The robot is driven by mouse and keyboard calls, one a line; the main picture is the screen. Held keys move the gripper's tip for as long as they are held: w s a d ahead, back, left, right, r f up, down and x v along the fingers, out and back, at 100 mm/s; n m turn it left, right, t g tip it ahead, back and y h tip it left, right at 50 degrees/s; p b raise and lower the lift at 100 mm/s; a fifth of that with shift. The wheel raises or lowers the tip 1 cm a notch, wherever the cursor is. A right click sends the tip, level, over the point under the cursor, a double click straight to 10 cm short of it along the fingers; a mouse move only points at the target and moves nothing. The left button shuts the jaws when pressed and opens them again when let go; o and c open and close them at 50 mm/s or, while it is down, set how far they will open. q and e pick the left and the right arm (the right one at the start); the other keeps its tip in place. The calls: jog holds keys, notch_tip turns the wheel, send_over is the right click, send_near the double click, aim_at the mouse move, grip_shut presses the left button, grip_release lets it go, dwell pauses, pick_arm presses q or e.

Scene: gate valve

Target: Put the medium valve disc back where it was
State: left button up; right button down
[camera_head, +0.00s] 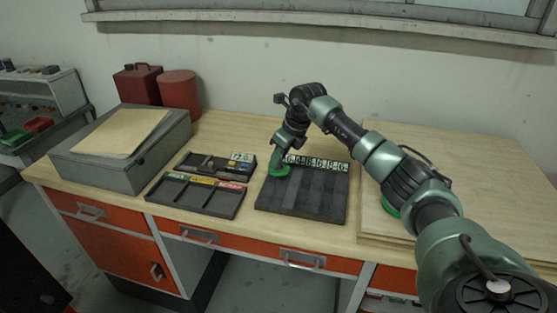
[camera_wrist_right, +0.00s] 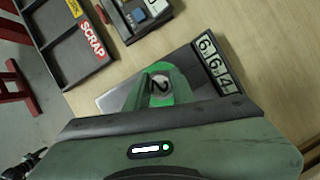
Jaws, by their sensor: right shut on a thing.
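My right gripper (camera_head: 276,160) reaches down from above and is shut on this disc. I cannot tell whether the disc touches the rack. My left gripper is not in view.
A divided tray (camera_head: 197,196) with coloured labels, one reading SCRAP in the wrist view, and a smaller tool tray (camera_head: 214,165) lie left of the rack. A grey case (camera_head: 120,150) stands further left. Another green part (camera_head: 390,205) sits on the right board, partly behind my arm.

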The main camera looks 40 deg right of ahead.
jog(key=shift+r+p, duration=0.6)
jog(key=shift+r, duration=0.65)
